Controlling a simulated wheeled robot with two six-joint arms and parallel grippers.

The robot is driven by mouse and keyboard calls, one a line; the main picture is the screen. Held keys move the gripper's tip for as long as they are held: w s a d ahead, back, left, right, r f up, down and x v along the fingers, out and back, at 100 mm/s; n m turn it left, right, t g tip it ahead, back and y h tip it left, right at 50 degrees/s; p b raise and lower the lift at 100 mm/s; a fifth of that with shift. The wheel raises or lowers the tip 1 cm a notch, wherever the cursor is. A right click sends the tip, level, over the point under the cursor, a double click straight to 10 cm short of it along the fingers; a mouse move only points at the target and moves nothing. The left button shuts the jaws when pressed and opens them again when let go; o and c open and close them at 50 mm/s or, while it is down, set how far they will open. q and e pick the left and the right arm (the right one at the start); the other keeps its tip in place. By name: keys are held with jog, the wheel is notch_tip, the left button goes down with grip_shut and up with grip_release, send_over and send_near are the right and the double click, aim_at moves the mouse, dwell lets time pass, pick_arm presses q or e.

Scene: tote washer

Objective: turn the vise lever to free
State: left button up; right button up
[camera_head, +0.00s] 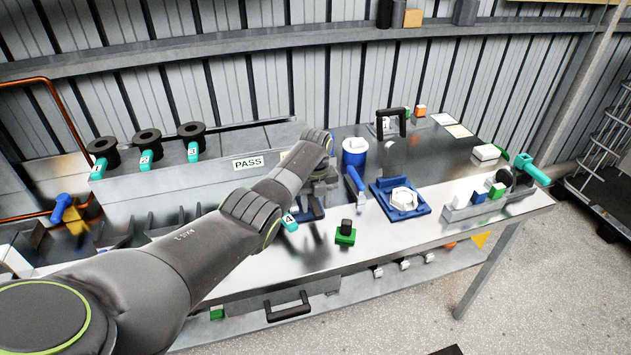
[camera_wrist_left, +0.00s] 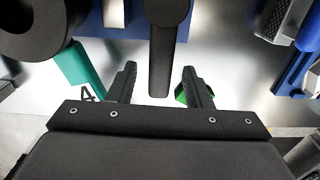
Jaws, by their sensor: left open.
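My left gripper (camera_head: 314,207) is over the bench front, mostly hidden by my own arm in the head view. In the left wrist view my left gripper (camera_wrist_left: 160,86) is open, its two black fingers apart. A dark bar (camera_wrist_left: 160,65), which looks like the vise lever, reaches down between the fingers with a gap on both sides; I see no contact. Blue parts (camera_wrist_left: 98,22), likely the vise body, lie behind it. Much of the vise is hidden behind my wrist in the head view. My right gripper is not in view.
A teal tag marked 4 (camera_head: 290,222) and a green block with a black knob (camera_head: 345,233) sit close by. A blue handle (camera_head: 355,180) and a blue fixture with a white hexagonal part (camera_head: 401,199) stand to the right. Bare bench (camera_head: 400,240) lies in front.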

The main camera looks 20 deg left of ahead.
aim_at(315, 206)
pick_arm(q)
notch_tip(315, 206, up, 17)
jog(key=b, duration=0.1)
dwell(0.3)
jog(key=shift+f, duration=0.1)
dwell(0.4)
